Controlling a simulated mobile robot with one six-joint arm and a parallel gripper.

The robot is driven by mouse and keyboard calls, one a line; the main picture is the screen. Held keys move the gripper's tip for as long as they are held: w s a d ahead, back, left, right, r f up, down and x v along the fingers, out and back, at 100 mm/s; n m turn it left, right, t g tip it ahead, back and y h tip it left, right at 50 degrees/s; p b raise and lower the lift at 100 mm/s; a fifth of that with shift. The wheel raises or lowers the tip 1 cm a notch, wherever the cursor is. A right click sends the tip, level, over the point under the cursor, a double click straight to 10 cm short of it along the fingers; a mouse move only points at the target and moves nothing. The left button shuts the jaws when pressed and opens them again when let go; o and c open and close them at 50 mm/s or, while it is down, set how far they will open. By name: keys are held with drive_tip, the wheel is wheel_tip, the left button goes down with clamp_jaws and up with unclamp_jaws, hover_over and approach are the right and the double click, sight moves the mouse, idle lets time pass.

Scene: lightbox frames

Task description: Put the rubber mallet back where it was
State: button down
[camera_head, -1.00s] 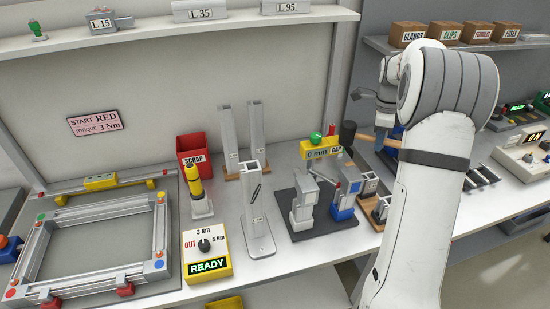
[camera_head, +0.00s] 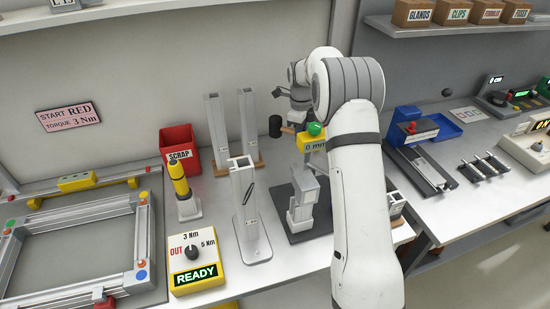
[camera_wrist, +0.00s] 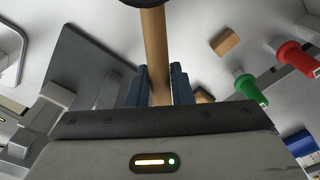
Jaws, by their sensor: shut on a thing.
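The rubber mallet has a black head (camera_head: 275,126) and a light wooden handle, and it shows in the head view just left of my gripper (camera_head: 299,122). In the wrist view, the wooden handle (camera_wrist: 154,50) runs upward from between the two blue fingers of my gripper (camera_wrist: 160,88), which is shut on it. The black head is cut off at the top edge there. The mallet is held above the bench, near the grey uprights. My arm hides part of the bench behind it in the head view.
Metal uprights (camera_head: 247,125) on wooden feet and a slotted stand (camera_head: 250,215) are left of the mallet. A red SCRAP bin (camera_head: 180,148) stands farther left.

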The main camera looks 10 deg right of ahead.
drive_tip(key=shift+a+f+p, duration=0.1)
drive_tip(key=shift+f+p, duration=0.8)
drive_tip(key=shift+f, duration=4.2)
drive_tip(key=c, duration=1.3)
unclamp_jaws()
drive_tip(key=shift+r, duration=0.1)
drive_tip(key=r, duration=0.4)
drive_tip(key=r+b, duration=0.1)
drive_tip(key=r, duration=0.7)
drive_tip(key=shift+w+a+b, duration=0.2)
drive_tip(key=shift+a+b, duration=0.1)
drive_tip(key=shift+b, duration=0.05)
